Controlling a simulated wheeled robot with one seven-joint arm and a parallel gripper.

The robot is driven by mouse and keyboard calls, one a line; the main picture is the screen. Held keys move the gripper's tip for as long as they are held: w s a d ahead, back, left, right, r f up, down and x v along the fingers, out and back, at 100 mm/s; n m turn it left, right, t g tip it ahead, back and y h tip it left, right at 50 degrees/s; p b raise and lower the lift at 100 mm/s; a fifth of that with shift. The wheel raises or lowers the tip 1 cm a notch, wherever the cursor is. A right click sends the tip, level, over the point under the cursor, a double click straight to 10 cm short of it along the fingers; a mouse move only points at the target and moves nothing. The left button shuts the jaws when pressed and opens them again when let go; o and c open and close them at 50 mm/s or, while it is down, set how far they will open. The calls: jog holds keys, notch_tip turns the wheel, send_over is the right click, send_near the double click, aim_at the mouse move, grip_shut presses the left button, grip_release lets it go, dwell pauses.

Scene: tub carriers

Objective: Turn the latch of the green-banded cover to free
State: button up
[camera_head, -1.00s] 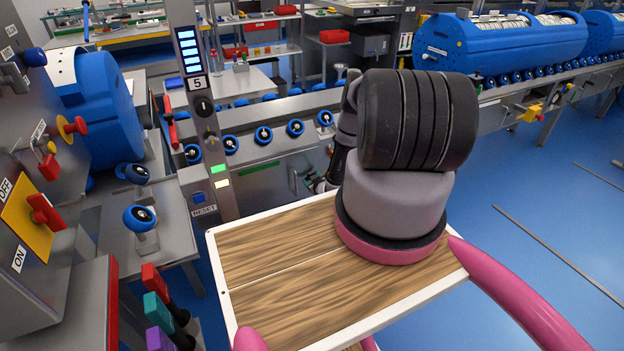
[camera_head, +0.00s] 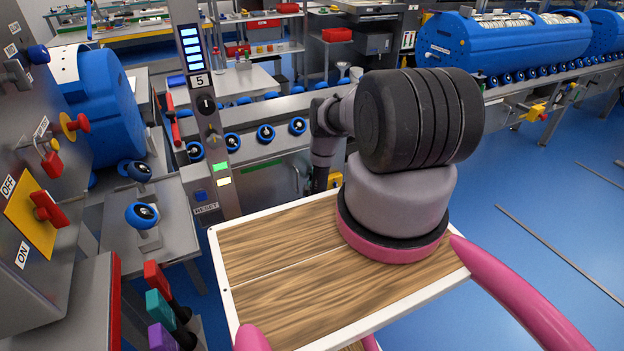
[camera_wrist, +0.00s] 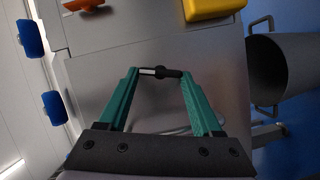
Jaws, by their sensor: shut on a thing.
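The green-banded cover (camera_head: 262,182) is a grey metal panel under the roller conveyor in the head view, with a green strip along its top. My gripper (camera_wrist: 158,74) shows in the wrist view as two teal fingers in front of a plain grey panel. The fingers are shut on the latch (camera_wrist: 166,73), a small dark bar with a pale end, lying across between the fingertips. In the head view my arm reaches down by the right of the cover, and the fingertips are too small to make out there.
A yellow block (camera_wrist: 212,7) and an orange lever (camera_wrist: 82,5) sit near the panel in the wrist view. A grey bin (camera_wrist: 282,75) with handles is at right. Blue rollers (camera_head: 265,134) line the conveyor above the cover. A wood-topped tray (camera_head: 290,265) stands in front.

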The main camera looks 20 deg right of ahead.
jog(key=shift+a+f+n+t, duration=0.15)
jog(key=shift+n+t, duration=0.45)
jog(key=shift+n, duration=0.8)
jog(key=shift+f, duration=0.1)
jog(key=o, duration=1.4)
jog(key=shift+h, duration=0.3)
jog(key=shift+c, duration=0.2)
jog(key=v, duration=1)
jog(key=shift+s, duration=0.35)
jog(key=shift+s+a, duration=0.1)
